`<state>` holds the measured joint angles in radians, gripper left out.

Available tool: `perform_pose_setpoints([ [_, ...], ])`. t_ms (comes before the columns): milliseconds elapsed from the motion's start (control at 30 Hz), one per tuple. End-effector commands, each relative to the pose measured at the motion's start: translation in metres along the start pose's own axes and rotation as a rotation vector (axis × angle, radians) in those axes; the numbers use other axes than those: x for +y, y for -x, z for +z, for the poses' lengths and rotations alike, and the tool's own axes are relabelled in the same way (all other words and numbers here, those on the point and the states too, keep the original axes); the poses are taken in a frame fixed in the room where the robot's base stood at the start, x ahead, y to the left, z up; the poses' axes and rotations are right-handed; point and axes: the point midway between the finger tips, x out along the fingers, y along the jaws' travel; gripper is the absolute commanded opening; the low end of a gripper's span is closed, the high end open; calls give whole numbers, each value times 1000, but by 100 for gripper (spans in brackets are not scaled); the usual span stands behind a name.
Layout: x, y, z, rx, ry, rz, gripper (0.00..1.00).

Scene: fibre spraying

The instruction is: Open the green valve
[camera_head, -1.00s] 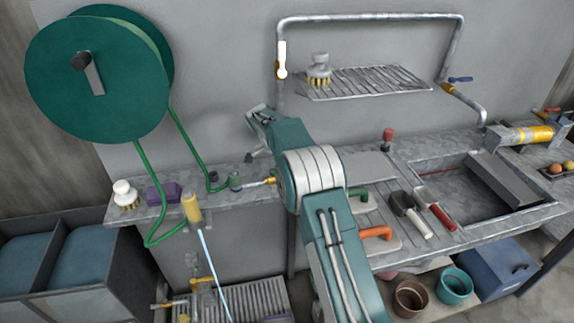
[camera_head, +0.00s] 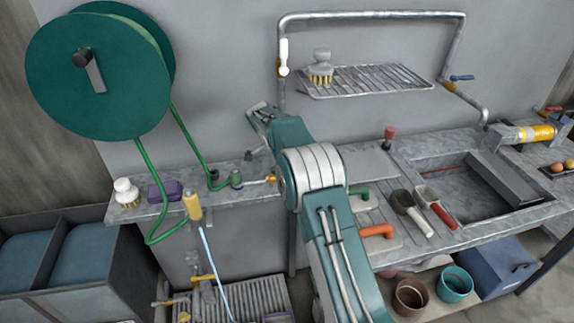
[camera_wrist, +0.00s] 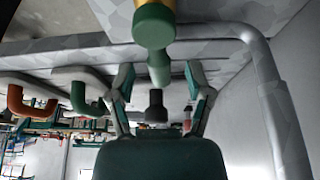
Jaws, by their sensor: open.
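In the wrist view, a green round-ended part with a brass collar, which looks like the green valve (camera_wrist: 155,28), stands at the top centre. A paler green piece and a black piece lie in line below it. My gripper (camera_wrist: 160,80) is open, with one finger on each side of this line and nothing clearly held. The green round end is above the fingertips in the picture. I cannot tell if the fingers touch anything.
A green hose reel (camera_head: 95,75) hangs on the wall at left. A metal pipe (camera_head: 370,18) with a white-handled valve (camera_head: 283,58) and a rack (camera_head: 365,80) are above the counter. A scoop (camera_head: 408,208) and an orange-handled trowel (camera_head: 378,231) lie right of my arm.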

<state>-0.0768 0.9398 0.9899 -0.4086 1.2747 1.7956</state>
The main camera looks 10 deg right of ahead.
Motion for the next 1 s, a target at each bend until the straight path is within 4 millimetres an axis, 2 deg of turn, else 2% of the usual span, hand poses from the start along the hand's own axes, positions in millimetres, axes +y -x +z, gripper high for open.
perform_pose_setpoints([
  [167, -1, 17, 0, 0, -1, -4, 66],
  [600, -2, 102, 4, 1, 1, -2, 66],
  [800, -2, 118, 3, 1, 1, 0, 66],
  [1000, -2, 119, 3, 1, 1, 1, 66],
])
